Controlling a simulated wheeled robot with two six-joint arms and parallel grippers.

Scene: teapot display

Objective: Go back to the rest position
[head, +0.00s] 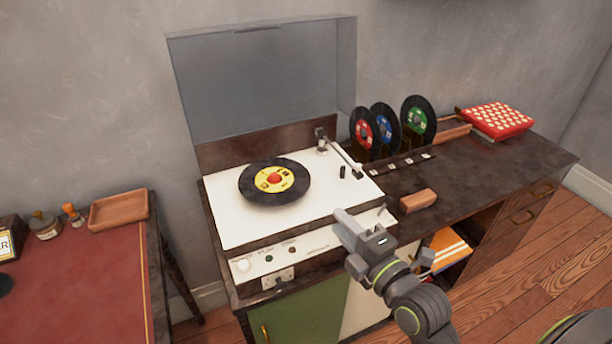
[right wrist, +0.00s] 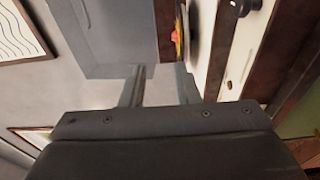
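My right gripper (head: 362,224) is in front of the record player (head: 240,216), over its front edge near the right end of the control panel. In the right wrist view its two fingers (right wrist: 160,88) stand apart with nothing between them. A black record (head: 257,192) with a yellow label and red centre lies on the player, and part of it shows in the right wrist view (right wrist: 180,38). The player's clear lid (head: 265,80) stands open. The tonearm (head: 340,152) is at the right of the record. My left gripper is not in view.
Records with red (head: 362,132), blue (head: 388,124) and green (head: 420,117) labels stand upright on the dark cabinet (head: 480,165). A brown block (head: 417,201) and a red patterned box (head: 495,121) are there too. A red-topped desk (head: 80,265) with a wooden tray (head: 118,209) is at left.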

